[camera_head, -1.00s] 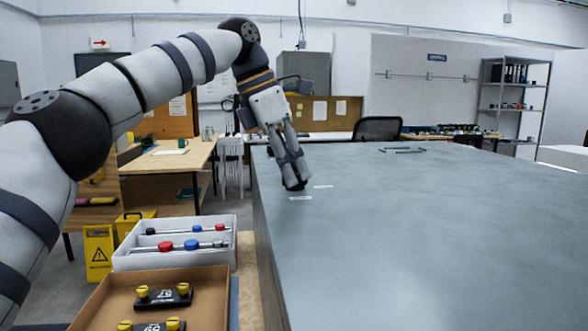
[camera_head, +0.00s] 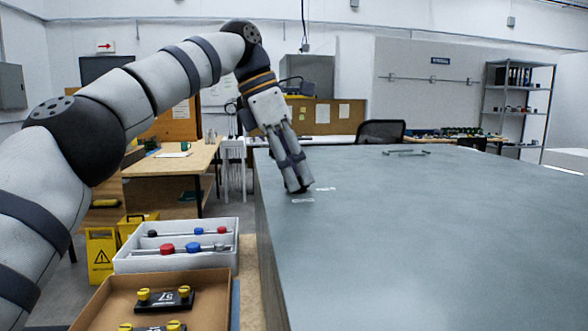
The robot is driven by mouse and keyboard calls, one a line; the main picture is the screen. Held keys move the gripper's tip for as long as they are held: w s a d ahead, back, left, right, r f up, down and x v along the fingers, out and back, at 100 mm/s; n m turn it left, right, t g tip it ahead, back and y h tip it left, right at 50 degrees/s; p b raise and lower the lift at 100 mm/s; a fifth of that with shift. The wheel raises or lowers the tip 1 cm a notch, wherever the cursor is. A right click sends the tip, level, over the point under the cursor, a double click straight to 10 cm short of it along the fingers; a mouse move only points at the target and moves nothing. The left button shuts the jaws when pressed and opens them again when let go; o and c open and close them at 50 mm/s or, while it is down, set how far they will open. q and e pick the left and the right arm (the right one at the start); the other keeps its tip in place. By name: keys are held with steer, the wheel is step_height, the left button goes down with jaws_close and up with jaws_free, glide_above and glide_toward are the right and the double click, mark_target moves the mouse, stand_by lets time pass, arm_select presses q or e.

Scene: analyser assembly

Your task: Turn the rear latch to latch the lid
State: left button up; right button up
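The large grey flat surface (camera_head: 430,250) fills the right and middle of the head view; it looks like the top of the lid. My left gripper (camera_head: 298,190) points down at its left edge, close to two small white labels, one of them the near label (camera_head: 303,200). Its fingers look close together, but the fingertips overlap from this side, so I cannot tell if they hold anything. The rear latch cannot be made out; the gripper may hide it. Two thin grey bars (camera_head: 406,153) lie at the far edge of the surface. My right gripper is not in view.
A white tray (camera_head: 120,262) with red, blue and black knobbed rods stands at the lower left. In front of it is a cardboard box (camera_head: 215,300) with black, yellow-knobbed parts. A wooden table (camera_head: 150,168) stands behind. The grey surface is mostly clear.

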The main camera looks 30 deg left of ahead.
arm_select(q)
steer(key=v, duration=0.4)
steer(key=shift+r, duration=0.3)
steer(key=shift+s+a+r, duration=0.2)
steer(key=shift+a, duration=0.1)
steer(key=s+a, duration=0.7)
steer(key=a, duration=0.2)
steer(key=shift+a, duration=0.2)
